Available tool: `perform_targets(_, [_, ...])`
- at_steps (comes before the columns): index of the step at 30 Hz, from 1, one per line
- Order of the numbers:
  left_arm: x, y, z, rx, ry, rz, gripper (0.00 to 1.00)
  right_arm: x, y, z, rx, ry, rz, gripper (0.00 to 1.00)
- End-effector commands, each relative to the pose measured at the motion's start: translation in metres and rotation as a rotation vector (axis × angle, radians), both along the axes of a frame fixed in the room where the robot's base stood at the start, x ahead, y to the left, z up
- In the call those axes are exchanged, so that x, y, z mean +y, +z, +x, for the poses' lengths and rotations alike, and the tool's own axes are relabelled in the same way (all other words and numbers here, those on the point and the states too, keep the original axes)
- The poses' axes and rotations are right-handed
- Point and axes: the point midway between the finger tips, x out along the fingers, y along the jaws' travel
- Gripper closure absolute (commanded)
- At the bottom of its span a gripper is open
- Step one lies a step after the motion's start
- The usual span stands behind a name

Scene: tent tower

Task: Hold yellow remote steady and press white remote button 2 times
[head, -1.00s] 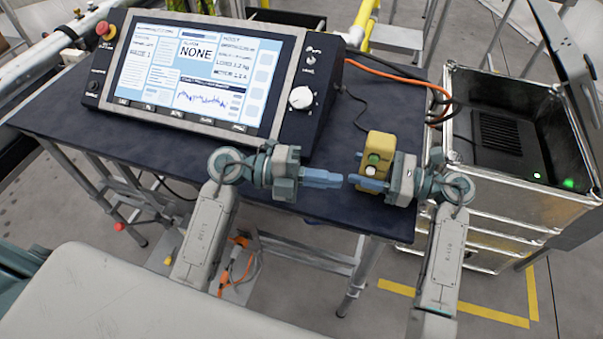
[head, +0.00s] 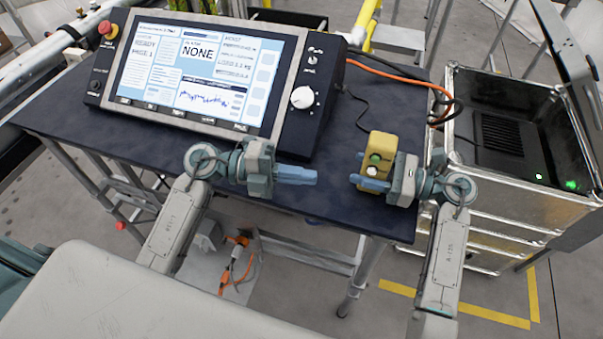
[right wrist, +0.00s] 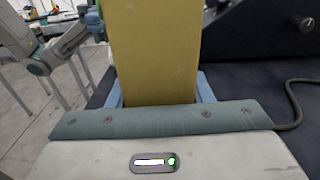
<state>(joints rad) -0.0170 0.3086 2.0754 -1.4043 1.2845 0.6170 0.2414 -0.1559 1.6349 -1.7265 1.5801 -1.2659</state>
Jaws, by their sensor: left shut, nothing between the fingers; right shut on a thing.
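The yellow remote (head: 380,147) stands upright near the right end of the dark table. My right gripper (head: 372,180) is shut on the remote's lower part. The remote's broad yellow side (right wrist: 155,50) fills the middle of the right wrist view, between the blue fingers. My left gripper (head: 312,177) is shut and empty. It is to the left of the remote, with a clear gap between its fingertips and the buttons.
A control console (head: 205,75) with a lit screen, white knob and red stop button takes up the back of the table (head: 330,205). Orange and black cables run behind the remote. An open metal case (head: 510,200) stands to the right.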

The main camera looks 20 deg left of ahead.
Motion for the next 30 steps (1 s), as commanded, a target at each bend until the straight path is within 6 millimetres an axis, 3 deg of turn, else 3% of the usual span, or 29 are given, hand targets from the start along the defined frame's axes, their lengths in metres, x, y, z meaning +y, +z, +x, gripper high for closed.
perform_targets(7, [0.0, 0.0, 0.0, 0.0, 0.0, 0.0, 1.0, 0.0, 0.001, 0.0, -0.001, 0.0, 0.001, 0.86])
perform_targets(8, [0.0, 0.0, 0.0, 0.0, 0.0, 0.0, 1.0, 0.0, 0.001, 0.0, -0.002, 0.0, 0.002, 0.5])
perform_targets(11, [0.0, 0.0, 0.0, 0.0, 0.0, 0.0, 1.0, 0.0, 0.001, 0.0, -0.002, 0.0, 0.002, 0.31])
perform_targets(23, [0.0, 0.0, 0.0, 0.0, 0.0, 0.0, 1.0, -0.007, -0.001, 0.0, 0.0, 0.0, -0.001, 0.29])
perform_targets(30, [0.0, 0.0, 0.0, 0.0, 0.0, 0.0, 1.0, -0.049, -0.001, 0.0, 0.0, -0.002, -0.005, 0.29])
